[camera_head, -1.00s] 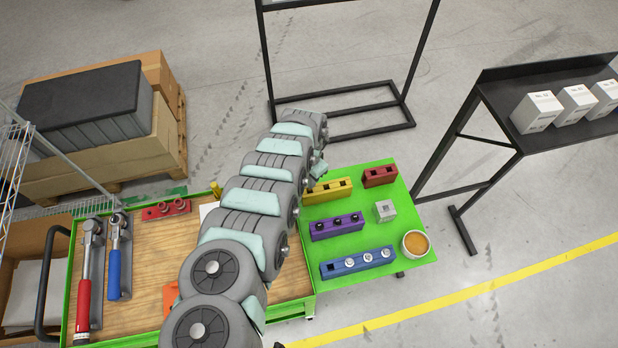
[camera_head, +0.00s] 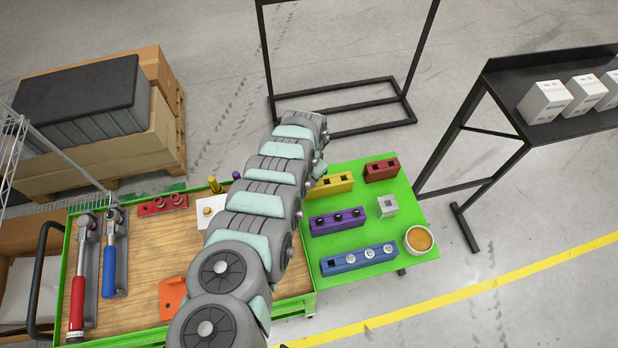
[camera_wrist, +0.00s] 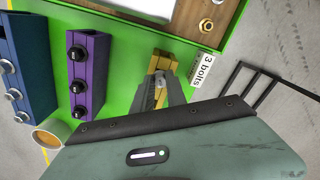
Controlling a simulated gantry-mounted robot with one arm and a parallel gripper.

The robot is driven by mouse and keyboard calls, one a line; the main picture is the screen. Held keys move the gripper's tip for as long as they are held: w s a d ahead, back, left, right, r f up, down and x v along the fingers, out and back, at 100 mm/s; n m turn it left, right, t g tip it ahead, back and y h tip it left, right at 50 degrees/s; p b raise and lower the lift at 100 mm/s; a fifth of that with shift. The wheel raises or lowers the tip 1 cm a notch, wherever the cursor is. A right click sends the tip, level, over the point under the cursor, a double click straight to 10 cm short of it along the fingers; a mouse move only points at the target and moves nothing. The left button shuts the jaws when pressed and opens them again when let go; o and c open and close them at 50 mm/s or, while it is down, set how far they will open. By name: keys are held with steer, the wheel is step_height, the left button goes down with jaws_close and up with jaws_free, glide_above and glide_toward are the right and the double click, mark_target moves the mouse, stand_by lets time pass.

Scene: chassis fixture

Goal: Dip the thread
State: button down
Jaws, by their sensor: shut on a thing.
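My gripper (camera_wrist: 161,88) points down over the yellow block (camera_wrist: 155,62) in the wrist view, its fingers shut on what seems to be a bolt, mostly hidden between them. In the head view my arm hides the gripper, and the yellow block (camera_head: 330,185) shows beside the arm. A round cup (camera_head: 419,240) with orange-brown contents stands at the green panel's near right corner. It also shows at the lower left of the wrist view (camera_wrist: 49,136), apart from the gripper.
On the green panel (camera_head: 365,228) stand a purple block (camera_head: 337,222) and a blue block (camera_head: 358,258) with bolts, a red block (camera_head: 381,171) and a grey cube (camera_head: 387,206). A "3 bolts" label (camera_wrist: 208,68) lies beside the yellow block. Wrenches (camera_head: 79,280) lie on the left.

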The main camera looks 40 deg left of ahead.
steer(key=shift+f+b, duration=0.3)
steer(key=shift+f, duration=0.15)
steer(key=c, duration=1.3)
jaws_free()
steer(key=shift+o, duration=0.2)
step_height(320, 180, up, 9)
steer(key=p, duration=0.8)
